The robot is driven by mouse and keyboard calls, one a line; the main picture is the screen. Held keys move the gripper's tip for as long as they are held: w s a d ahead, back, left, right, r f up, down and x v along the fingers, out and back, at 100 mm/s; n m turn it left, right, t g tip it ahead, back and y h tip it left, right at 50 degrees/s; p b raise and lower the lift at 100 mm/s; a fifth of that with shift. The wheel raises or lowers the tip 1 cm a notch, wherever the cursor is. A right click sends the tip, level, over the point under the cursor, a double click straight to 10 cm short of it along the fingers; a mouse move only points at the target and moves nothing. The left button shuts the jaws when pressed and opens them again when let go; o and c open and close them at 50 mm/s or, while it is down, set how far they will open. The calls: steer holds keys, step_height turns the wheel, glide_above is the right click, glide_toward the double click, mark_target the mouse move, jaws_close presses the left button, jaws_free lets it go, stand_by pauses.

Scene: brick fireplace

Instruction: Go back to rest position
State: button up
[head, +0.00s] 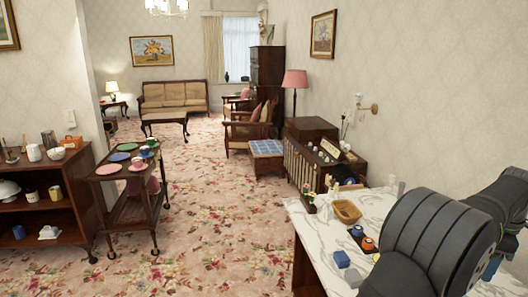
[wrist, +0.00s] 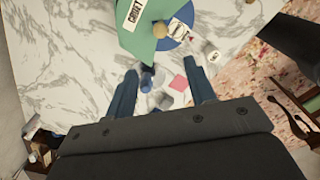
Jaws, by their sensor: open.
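My gripper (wrist: 162,84) shows in the wrist view with two blue fingers spread apart above the marble table (wrist: 75,55). Between and beyond the fingers are a small blue item (wrist: 147,80), pale grey blocks and a pink square (wrist: 178,83). None of them is seen gripped. In the head view, my large dark arm link covers the right part of the marble table (head: 322,232). My fingers are mostly hidden there.
The head view shows a wicker basket (head: 346,211) and a blue block (head: 341,258) on the table. A trolley (head: 130,200) stands left.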

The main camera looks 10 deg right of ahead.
step_height(320, 180, down, 16)
steer(key=shift+r, duration=0.1)
stand_by(0.4)
step_height(320, 180, up, 18)
steer(key=f, duration=0.1)
step_height(320, 180, down, 17)
steer(key=shift+f, duration=0.1)
steer(key=m, duration=0.4)
steer(key=shift+m, duration=2.6)
